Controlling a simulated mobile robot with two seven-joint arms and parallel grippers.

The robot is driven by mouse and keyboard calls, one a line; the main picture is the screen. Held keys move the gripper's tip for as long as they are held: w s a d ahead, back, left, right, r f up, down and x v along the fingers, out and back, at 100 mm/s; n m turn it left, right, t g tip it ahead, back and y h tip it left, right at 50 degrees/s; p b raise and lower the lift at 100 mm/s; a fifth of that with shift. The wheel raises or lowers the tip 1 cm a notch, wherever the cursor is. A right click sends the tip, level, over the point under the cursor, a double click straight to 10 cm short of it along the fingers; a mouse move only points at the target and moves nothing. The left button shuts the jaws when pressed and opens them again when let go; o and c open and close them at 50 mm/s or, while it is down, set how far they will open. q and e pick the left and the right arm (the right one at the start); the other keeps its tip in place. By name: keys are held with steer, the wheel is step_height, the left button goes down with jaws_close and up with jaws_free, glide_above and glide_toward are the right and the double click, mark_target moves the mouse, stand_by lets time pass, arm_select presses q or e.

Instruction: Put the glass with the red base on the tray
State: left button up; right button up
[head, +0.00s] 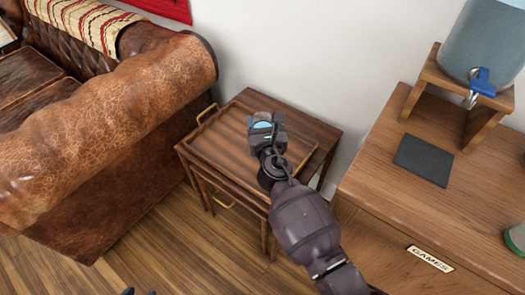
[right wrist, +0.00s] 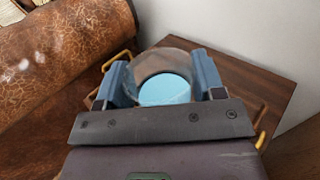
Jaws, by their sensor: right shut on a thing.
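My right gripper (head: 263,122) is shut on a clear glass, with one blue finger on each side of it in the right wrist view (right wrist: 162,82). The glass (right wrist: 165,90) shows a light blue disc at its base; I see no red on it. The wooden tray (head: 225,140) with gold handles lies on the small dark table, and the gripper and glass are over it. I cannot tell whether the glass touches the tray. Dark tips at the bottom edge of the head view may be my left gripper (head: 138,292).
A brown leather sofa (head: 110,120) stands close on the left. On the right, a wooden cabinet (head: 385,205) bears a water dispenser (head: 490,45), a dark mat (head: 423,160) and a green-based object (head: 515,239). A white wall (head: 300,50) is behind the small table (head: 322,128).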

step_height(320, 180, down, 4)
steer(key=shift+s+f+b, duration=0.1)
steer(key=shift+f+b, duration=0.05)
steer(key=shift+b, duration=0.75)
step_height(320, 180, down, 4)
steer(key=shift+r+b, duration=0.2)
steer(key=shift+b, duration=1.05)
steer(key=shift+f, duration=0.3)
steer(key=shift+b, duration=0.4)
steer(key=shift+f+b, duration=0.3)
steer(key=shift+f, duration=0.15)
step_height(320, 180, down, 4)
steer(key=shift+r+b, duration=0.25)
steer(key=shift+b, duration=0.85)
steer(key=shift+r, duration=0.2)
steer(key=shift+f, duration=0.25)
arm_select(q)
steer(key=w+f+m, duration=0.1)
steer(key=w+d+f+m, duration=0.1)
steer(key=shift+d+f+t+h, duration=0.2)
steer(key=shift+f+t+h, duration=0.1)
arm_select(e)
steer(key=o, duration=1.6)
arm_select(q)
steer(key=shift+r, duration=0.1)
arm_select(e)
steer(key=shift+r, duration=0.2)
